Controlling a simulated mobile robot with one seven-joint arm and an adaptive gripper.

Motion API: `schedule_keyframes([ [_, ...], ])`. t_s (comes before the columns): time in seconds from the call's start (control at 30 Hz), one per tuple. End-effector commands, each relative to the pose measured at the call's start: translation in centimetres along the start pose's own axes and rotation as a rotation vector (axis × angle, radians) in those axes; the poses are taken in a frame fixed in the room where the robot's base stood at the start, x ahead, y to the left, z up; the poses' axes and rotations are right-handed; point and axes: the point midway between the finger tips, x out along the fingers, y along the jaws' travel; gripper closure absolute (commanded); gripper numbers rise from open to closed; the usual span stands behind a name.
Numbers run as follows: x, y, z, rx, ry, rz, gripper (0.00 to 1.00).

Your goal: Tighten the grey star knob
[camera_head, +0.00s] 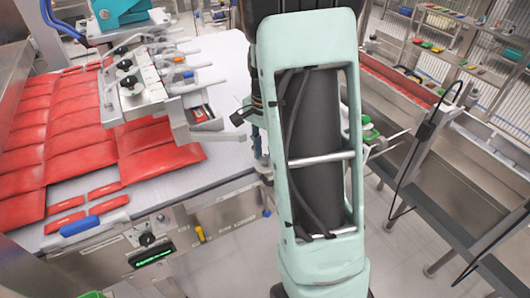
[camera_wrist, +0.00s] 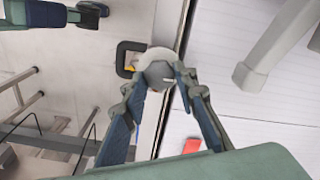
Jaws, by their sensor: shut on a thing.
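In the wrist view a grey knob (camera_wrist: 159,74) with a faceted outline sits between the fingertips of my gripper (camera_wrist: 164,78), in front of a paler round part. Both fingers touch its sides, and my gripper is shut on it. The knob is at the edge of the white belt surface (camera_wrist: 235,140). In the head view my arm hides most of that area, and I cannot make out the knob there.
Red packs (camera_head: 80,140) lie on the belt (camera_head: 225,70) at the left. The picker head (camera_head: 150,85) with black knobs stands above them. A control panel (camera_head: 152,257) is on the front side. A black square handle (camera_wrist: 127,58) is close beside the knob. Steel sinks (camera_head: 470,175) stand at the right.

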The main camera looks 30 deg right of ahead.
Motion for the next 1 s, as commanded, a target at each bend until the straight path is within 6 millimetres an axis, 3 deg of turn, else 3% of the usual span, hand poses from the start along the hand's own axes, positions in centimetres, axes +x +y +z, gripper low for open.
schedule_keyframes([
  [0.23,-0.1,-0.1,-0.1,0.002,0.001,-0.003,0.98],
  [0.27,-0.1,-0.1,-0.1,0.002,0.001,-0.003,0.72],
  [0.4,-0.1,-0.1,0.0,0.001,0.001,-0.002,0.57],
  [0.77,-0.5,-0.1,0.0,0.000,0.000,-0.002,0.56],
  [1.0,-4.6,-0.1,-0.1,0.000,0.004,-0.006,0.56],
])
